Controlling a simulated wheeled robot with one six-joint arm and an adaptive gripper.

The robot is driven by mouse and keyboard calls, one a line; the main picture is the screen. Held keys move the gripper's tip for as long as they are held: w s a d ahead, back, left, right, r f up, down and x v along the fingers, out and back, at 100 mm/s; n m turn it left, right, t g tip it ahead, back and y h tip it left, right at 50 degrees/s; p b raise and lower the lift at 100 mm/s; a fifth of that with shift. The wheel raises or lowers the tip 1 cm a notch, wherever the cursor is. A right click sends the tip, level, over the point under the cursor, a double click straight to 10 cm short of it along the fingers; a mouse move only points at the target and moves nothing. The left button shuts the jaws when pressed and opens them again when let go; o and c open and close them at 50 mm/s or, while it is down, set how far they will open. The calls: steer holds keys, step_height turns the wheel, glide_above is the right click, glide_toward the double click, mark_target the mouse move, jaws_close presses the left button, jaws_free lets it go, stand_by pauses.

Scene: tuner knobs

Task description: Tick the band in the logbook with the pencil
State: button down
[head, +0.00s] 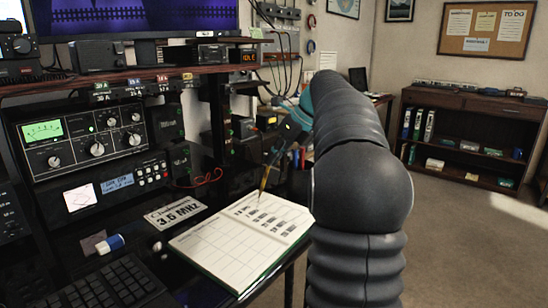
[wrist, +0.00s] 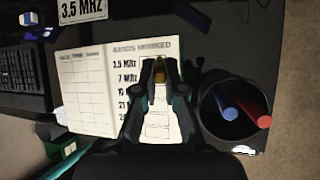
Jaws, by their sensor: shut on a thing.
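The open logbook (head: 206,246) lies on the desk. In the wrist view its right page is headed "BANDS WORKED" and the left page (wrist: 82,85) has an empty grid. The rows 3.5 MHz and 7 MHz are readable; lower rows are partly hidden by my gripper. My gripper (wrist: 160,88) is shut on the yellow pencil (head: 264,178), which points down over the right page. I cannot tell whether its tip touches the paper. I see no clear tick mark.
A dark cup (wrist: 207,118) holding a blue and a red pen stands close right of the book in the wrist view. A keyboard (head: 112,284) and a blue-and-white object (head: 110,243) lie to the left. The radio (head: 85,140) and shelf stand behind. Open floor is at right.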

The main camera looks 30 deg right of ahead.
steer(key=shift+r, duration=0.1)
step_height(320, 180, up, 6)
steer(key=shift+f, duration=0.1)
stand_by(0.7)
